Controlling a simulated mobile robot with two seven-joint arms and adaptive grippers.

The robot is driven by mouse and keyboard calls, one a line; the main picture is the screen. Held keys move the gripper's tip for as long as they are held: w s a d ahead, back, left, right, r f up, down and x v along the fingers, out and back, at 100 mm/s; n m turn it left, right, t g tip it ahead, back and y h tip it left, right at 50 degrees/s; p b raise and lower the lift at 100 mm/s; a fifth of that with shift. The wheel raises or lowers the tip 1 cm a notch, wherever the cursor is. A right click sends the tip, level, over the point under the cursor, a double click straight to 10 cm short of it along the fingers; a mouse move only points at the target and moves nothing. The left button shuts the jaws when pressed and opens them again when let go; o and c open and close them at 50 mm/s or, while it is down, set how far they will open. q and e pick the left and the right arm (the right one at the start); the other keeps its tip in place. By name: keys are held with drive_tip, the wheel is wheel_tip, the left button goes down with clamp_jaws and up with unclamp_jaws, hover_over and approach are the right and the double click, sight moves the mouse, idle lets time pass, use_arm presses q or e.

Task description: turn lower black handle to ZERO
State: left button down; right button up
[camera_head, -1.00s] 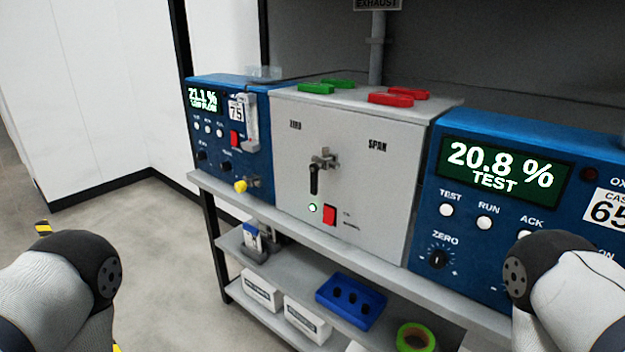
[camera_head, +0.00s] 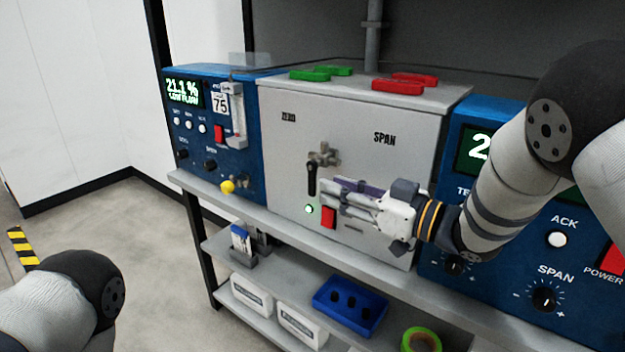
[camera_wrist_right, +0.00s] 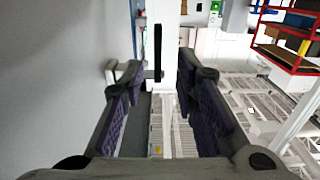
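The lower black handle (camera_head: 311,180) hangs straight down from a metal valve fitting (camera_head: 323,155) on the front of the grey box (camera_head: 385,230). The label ZERO (camera_head: 288,117) is at the box's upper left and SPAN (camera_head: 385,139) at its upper right. My right gripper (camera_head: 335,196) is just right of the handle, in front of the box, pointing left. In the right wrist view its fingers (camera_wrist_right: 158,82) are apart with nothing gripped, and a dark upright bar (camera_wrist_right: 157,52), probably the handle, shows in the gap. My left gripper is outside the views; only its arm shows.
A green lamp (camera_head: 309,209) and a red switch (camera_head: 328,217) sit just below the handle, close to my right fingers. Blue analysers stand left (camera_head: 245,165) and right (camera_head: 475,120) of the box. Red handles (camera_head: 405,82) and green handles (camera_head: 320,73) lie on top.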

sight(316, 182)
drive_tip(key=x, duration=0.5)
drive_tip(key=shift+w+a+f, duration=0.15)
drive_tip(key=shift+w+f, duration=0.1)
drive_tip(key=shift+f, duration=0.05)
drive_tip(key=shift+w+a+r, duration=0.15)
drive_tip(key=shift+w+a, duration=0.15)
drive_tip(key=shift+a, duration=0.1)
clamp_jaws()
use_arm(q)
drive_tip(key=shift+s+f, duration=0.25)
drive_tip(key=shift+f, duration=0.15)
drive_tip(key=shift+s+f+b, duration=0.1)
drive_tip(key=shift+b, duration=0.2)
